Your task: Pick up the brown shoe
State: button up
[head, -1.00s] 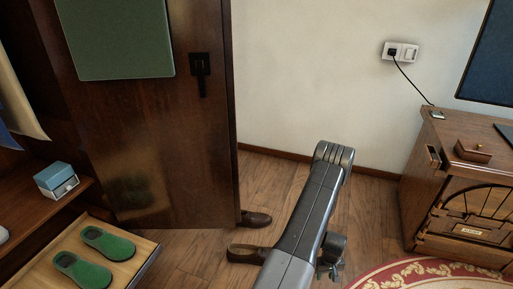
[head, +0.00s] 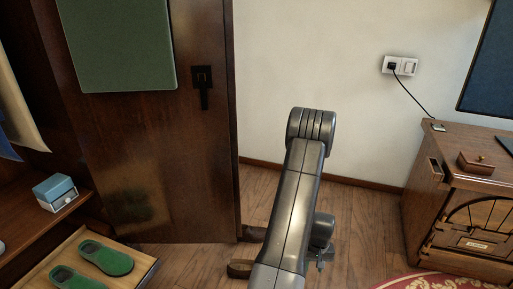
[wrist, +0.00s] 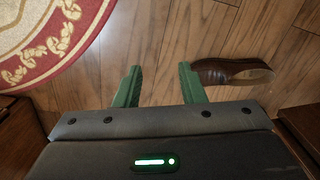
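A brown shoe (head: 240,269) lies on the wooden floor, partly hidden behind my arm in the head view. Another brown shoe (head: 252,234) lies at the foot of the dark wooden door, also partly hidden. In the wrist view one brown shoe (wrist: 232,73) lies on the floor, just right of the right fingertip. I cannot tell which of the two it is. My gripper (wrist: 161,84) is open, its green fingers apart with only bare floor showing between them. The shoe is outside the fingers; whether the right finger touches it is unclear.
The armoire door (head: 160,165) stands open. A drawer (head: 142,268) holds green slippers (head: 105,258), and a blue box (head: 55,190) sits on the shelf above. A wooden cabinet (head: 420,205) stands right. A red patterned rug (wrist: 60,40) lies upper left in the wrist view.

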jog(key=shift+s+a+r, duration=0.1)
jog(key=shift+a+r, duration=0.2)
jog(key=shift+r, duration=0.2)
jog(key=shift+s+a+r, duration=0.1)
jog(key=shift+a+r, duration=0.2)
jog(key=shift+r, duration=0.2)
